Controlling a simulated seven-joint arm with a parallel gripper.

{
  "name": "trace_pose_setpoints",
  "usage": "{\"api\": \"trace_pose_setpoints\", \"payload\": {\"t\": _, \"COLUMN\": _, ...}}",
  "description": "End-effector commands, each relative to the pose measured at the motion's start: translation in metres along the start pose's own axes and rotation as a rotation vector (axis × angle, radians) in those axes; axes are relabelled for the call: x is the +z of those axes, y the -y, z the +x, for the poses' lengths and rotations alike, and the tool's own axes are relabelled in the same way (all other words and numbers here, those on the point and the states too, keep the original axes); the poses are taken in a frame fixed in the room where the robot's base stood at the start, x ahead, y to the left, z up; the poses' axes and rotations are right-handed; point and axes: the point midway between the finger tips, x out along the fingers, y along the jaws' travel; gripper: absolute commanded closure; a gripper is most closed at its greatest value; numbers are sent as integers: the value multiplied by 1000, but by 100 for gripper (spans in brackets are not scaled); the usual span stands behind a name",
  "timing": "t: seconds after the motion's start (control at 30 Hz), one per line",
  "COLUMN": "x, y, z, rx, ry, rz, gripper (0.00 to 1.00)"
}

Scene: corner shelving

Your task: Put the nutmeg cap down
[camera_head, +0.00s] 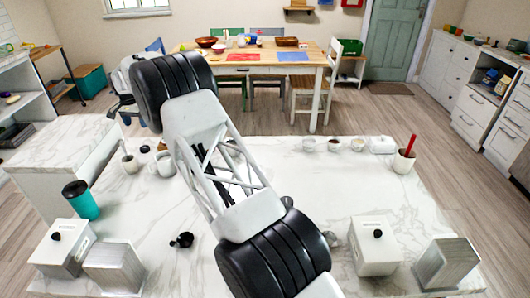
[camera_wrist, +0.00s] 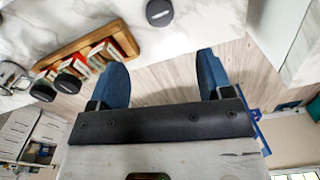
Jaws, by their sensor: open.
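In the wrist view a round black cap (camera_wrist: 159,12) lies on the white marble counter at the top edge, apart from the rack. Any label on it is too small to read, so I cannot tell if it is the nutmeg cap. My gripper (camera_wrist: 161,66) has its two blue fingers spread wide with nothing visible between them. The black cap is beyond the fingertips and not touching them. My gripper is hidden behind my arm in the head view.
A wooden rack (camera_wrist: 118,32) holds jars with black caps (camera_wrist: 83,65), close to my left finger. A glass jar (camera_wrist: 10,76) is at the left edge. In the head view, white canisters (camera_head: 374,246) and a teal cup (camera_head: 81,200) stand on the marble counter (camera_head: 380,190).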

Motion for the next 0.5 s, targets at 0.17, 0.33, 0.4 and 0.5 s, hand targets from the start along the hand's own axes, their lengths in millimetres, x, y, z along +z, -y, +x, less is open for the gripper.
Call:
{"api": "trace_pose_setpoints", "payload": {"t": 0.17, "x": 0, "y": -1, "z": -1, "rx": 0, "ry": 0, "rz": 0, "gripper": 27}}
{"api": "trace_pose_setpoints", "payload": {"t": 0.33, "x": -3, "y": -12, "z": -12, "rx": -3, "ry": -3, "rz": -2, "gripper": 27}}
{"api": "trace_pose_setpoints", "payload": {"t": 0.4, "x": -5, "y": -20, "z": -20, "rx": -5, "ry": -4, "rz": -3, "gripper": 27}}
{"api": "trace_pose_setpoints", "payload": {"t": 0.5, "x": -8, "y": -39, "z": -36, "rx": -8, "ry": -8, "rz": -5, "gripper": 27}}
